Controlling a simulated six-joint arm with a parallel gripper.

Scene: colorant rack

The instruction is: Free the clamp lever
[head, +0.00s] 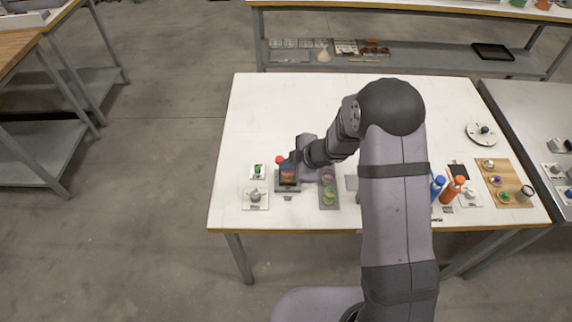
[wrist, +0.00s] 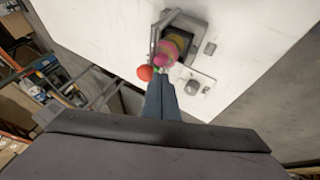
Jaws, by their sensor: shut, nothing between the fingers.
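A dark clamp fixture (head: 288,188) stands on the white table's front left part. It shows in the wrist view (wrist: 196,28) as a grey frame around a dark opening. A red ball knob (head: 281,159), also in the wrist view (wrist: 145,73), sits at the end of a thin grey bar that looks like the clamp lever (wrist: 153,42). A pink round item (wrist: 166,55) shows at the opening. My gripper (wrist: 160,76) is shut and empty, its tips close to the red knob; I cannot tell whether they touch it. In the head view my gripper (head: 293,157) partly hides the fixture.
A grey tray (head: 329,206) with coloured discs stands right of the fixture. Small plates with a green knob (head: 258,171) and a grey knob (head: 255,196) are at its left. Blue and orange bottles (head: 453,190) stand farther right. The table's back left is clear.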

